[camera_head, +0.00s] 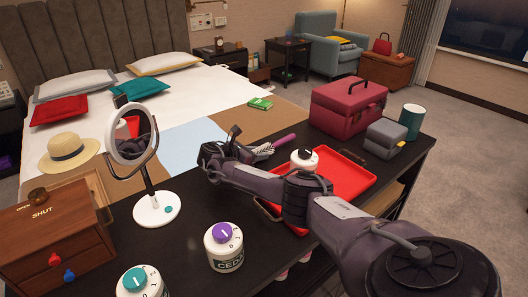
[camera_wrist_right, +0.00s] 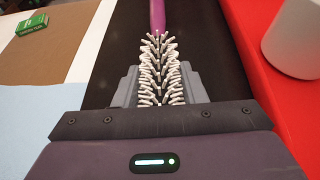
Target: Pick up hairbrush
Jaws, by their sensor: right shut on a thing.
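The hairbrush has a purple handle and pale bristles. In the head view the hairbrush (camera_head: 277,145) lies over the dark counter, left of the red tray. In the right wrist view the hairbrush (camera_wrist_right: 160,62) points away from me, bristles between the two grey fingers. My right gripper (camera_head: 236,152) is shut on its bristled head; the fingers also show in the right wrist view (camera_wrist_right: 160,88). I cannot tell whether the brush is clear of the counter. My left gripper is not in view.
A round mirror (camera_head: 133,135), a cream jar with purple dial (camera_head: 224,248) and a wooden drawer box (camera_head: 55,240) stand left. A maroon case (camera_head: 346,108), grey box (camera_head: 385,139) and teal cup (camera_head: 411,121) stand right.

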